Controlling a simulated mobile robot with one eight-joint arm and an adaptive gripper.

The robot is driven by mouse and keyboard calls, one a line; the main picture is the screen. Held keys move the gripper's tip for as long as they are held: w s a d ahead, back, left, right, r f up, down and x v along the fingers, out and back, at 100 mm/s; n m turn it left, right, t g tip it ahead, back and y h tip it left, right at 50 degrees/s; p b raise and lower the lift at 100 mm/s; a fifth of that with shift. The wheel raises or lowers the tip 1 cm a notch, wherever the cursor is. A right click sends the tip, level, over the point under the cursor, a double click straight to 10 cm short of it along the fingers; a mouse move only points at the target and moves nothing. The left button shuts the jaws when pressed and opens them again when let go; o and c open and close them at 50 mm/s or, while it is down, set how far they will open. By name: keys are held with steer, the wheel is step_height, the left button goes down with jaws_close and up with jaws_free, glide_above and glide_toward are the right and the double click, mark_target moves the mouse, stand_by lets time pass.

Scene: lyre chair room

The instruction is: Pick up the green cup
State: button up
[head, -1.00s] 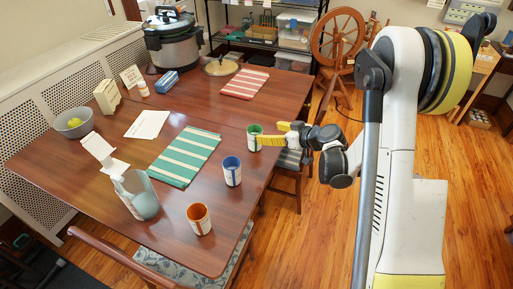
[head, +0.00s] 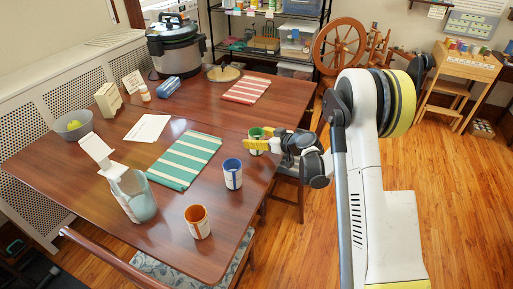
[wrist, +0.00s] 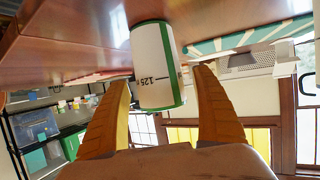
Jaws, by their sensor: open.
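The green cup (head: 256,139), white outside with a green rim and green inside, stands on the wooden table (head: 120,214) near its right edge. My gripper (head: 250,141) is at the cup from the right, its yellow fingers partly covering it in the head view. In the wrist view, the cup (wrist: 155,65) shows between the two open fingers (wrist: 160,95), with a gap visible on both sides. The far side of the cup is hidden.
A blue cup (head: 232,174) and an orange cup (head: 197,222) stand nearer on the table. A green striped mat (head: 184,160) lies left of the green cup. A clear pitcher (head: 134,196), a grey bowl (head: 73,124) and a large pot (head: 176,47) stand farther left.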

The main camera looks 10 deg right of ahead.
steer(key=shift+w, duration=0.1)
steer(key=c, duration=1.4)
steer(key=shift+r, duration=0.1)
